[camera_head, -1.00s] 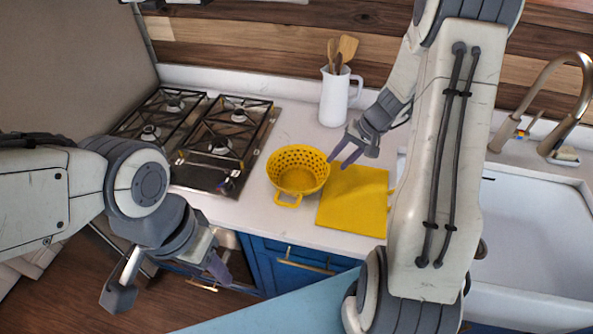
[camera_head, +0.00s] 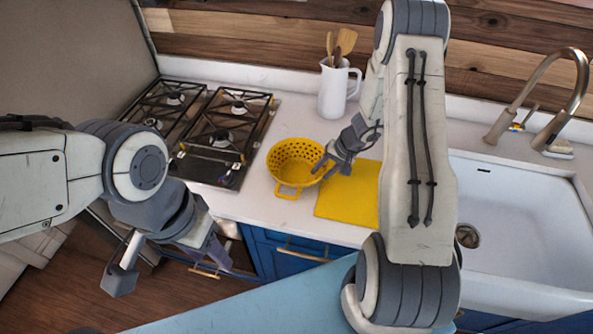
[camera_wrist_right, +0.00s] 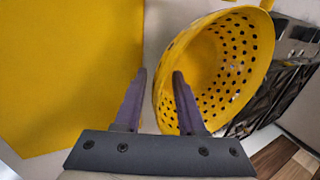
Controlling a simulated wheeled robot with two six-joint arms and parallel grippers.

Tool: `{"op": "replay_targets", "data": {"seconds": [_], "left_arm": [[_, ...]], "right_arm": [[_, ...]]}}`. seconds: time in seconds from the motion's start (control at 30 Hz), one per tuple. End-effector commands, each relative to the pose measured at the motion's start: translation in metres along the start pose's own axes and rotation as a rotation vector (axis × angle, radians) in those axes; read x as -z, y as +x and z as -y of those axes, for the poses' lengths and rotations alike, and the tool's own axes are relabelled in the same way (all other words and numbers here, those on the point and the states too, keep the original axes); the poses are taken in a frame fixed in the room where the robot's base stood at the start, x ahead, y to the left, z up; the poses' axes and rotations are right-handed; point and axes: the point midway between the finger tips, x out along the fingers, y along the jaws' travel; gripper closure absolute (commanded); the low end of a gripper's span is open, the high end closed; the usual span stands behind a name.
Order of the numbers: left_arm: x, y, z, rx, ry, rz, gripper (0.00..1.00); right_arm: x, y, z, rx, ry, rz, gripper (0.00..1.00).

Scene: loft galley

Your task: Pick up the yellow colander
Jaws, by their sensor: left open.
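The yellow colander (camera_head: 294,167) stands upright on the white counter, its near handle facing the front edge. My right gripper (camera_head: 332,168) is at the right side of its rim in the head view. In the right wrist view the colander (camera_wrist_right: 225,60) fills the upper right, and the right gripper's fingers (camera_wrist_right: 162,95) are apart. The near-left edge of the colander lies between them, one finger overlapping the bowl and one outside; I cannot tell whether they touch it. My left gripper (camera_head: 166,266) is open and empty in front of the counter at the lower left.
A yellow board (camera_head: 350,198) lies right of the colander, under my right wrist. A gas hob (camera_head: 212,150) is to the left. A white jug (camera_head: 334,92) with wooden utensils stands behind. A white sink (camera_head: 520,210) is at right.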

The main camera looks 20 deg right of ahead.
Motion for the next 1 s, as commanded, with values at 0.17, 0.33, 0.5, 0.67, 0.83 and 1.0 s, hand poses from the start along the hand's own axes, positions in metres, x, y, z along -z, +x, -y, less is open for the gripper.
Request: {"op": "replay_targets", "data": {"seconds": [0.17,0.33,0.5,0.67,0.83,1.0], "left_arm": [[-0.0001,0.0004,0.0000,0.000,0.000,0.000,0.50],[-0.0001,0.0004,0.0000,0.000,0.000,0.000,0.50],[0.0000,0.0003,0.0000,0.000,0.000,0.000,0.50],[-0.0001,0.0003,0.0000,0.000,0.000,0.000,0.50],[0.0000,0.0003,0.0000,0.000,0.000,0.000,0.50],[0.0000,0.0003,0.0000,0.000,0.000,0.000,0.50]], "right_arm": [[0.0003,0.0000,0.0001,0.000,0.000,-0.001,0.61],[0.0003,-0.0002,0.0002,0.001,0.000,-0.001,1.00],[0.0003,-0.0004,0.0002,0.001,0.000,-0.001,1.00],[0.0003,-0.0005,0.0001,0.001,0.000,-0.001,1.00],[0.0004,-0.0006,0.0002,0.001,0.000,-0.001,1.00],[0.0004,-0.0007,0.0002,0.001,0.000,-0.001,1.00]]}}
